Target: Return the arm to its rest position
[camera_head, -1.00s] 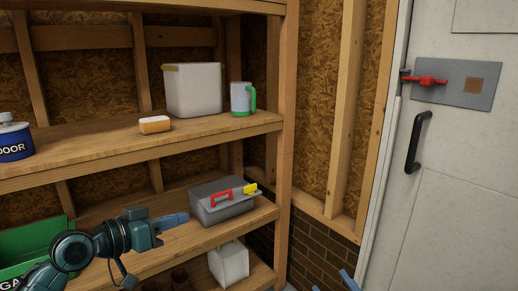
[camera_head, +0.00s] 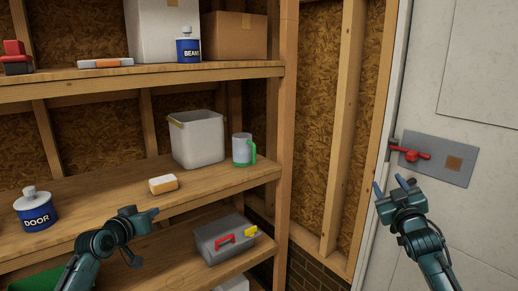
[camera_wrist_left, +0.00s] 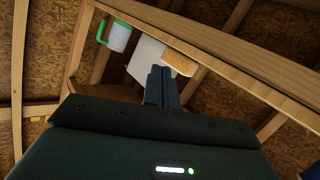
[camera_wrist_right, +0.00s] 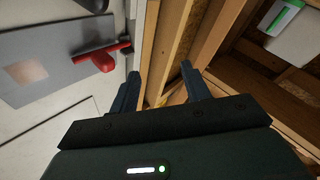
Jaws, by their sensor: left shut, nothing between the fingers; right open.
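My left gripper (camera_head: 152,214) is shut and empty. In the head view it appears in front of the shelf unit, near the edge of the middle shelf. Its closed fingers also show in the left wrist view (camera_wrist_left: 162,86). My right gripper (camera_head: 390,187) is open and empty. It is raised in front of the wall studs and the white door's edge. Its two spread fingers show in the right wrist view (camera_wrist_right: 160,85). Neither gripper visibly touches anything.
A wooden shelf unit (camera_head: 110,196) fills the left, holding a white bin (camera_head: 198,140), a mug (camera_head: 242,150), a sponge-like block (camera_head: 163,184), a DOOR canister (camera_head: 36,212) and a grey toolbox (camera_head: 222,240). The white door (camera_head: 480,90) with a red latch (camera_head: 412,154) stands at right.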

